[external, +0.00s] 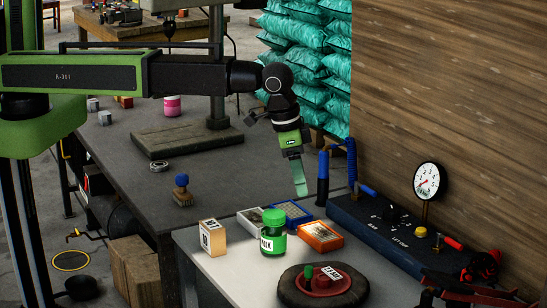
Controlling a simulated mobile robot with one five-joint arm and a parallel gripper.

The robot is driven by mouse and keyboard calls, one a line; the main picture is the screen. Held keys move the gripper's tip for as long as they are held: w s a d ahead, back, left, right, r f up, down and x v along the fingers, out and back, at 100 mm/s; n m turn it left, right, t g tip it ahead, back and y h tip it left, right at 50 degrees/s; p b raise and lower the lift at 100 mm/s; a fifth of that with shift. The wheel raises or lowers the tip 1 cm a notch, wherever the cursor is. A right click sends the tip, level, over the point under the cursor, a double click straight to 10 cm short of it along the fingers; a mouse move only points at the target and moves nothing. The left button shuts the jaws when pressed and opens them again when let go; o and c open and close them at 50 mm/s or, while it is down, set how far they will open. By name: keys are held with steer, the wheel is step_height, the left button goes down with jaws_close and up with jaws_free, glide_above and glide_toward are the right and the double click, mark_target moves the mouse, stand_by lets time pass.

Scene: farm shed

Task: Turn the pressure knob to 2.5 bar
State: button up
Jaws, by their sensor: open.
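The pressure panel (350,212) is a long dark blue unit against the wooden wall at the right. A black knob (393,213) with white marks around it sits on its top. The setting it points to is too small to read. A round white gauge (426,181) with a red needle stands behind the panel on a short stem; its scale cannot be read here. My gripper (301,192) points down in the middle of the picture, left of the panel and apart from it. It is open, with nothing visible between its green fingers.
A green-lidded jar (272,243), a small box (212,239), an orange tray (339,241) and a dark wheel (290,294) stand on the light table. A blue upright cylinder (322,180) with a coiled hose is near the panel's left end. A yellow cap (420,232) is right of the knob.

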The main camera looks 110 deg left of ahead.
steer(key=w+a+r+n+t+y+p, duration=0.1)
steer(key=w+a+r+p, duration=0.2)
steer(key=w, duration=0.5)
steer(key=w+a+r+n+t+p, duration=0.1)
steer(key=w+a+r, duration=0.25)
steer(key=w, duration=0.35)
steer(key=b, duration=1.7)
glide_toward(391, 209)
steer(key=x, duration=0.9)
steer(key=shift+w+f, duration=0.1)
steer(key=shift+f, duration=0.05)
steer(key=shift+p, duration=0.3)
jaws_close()
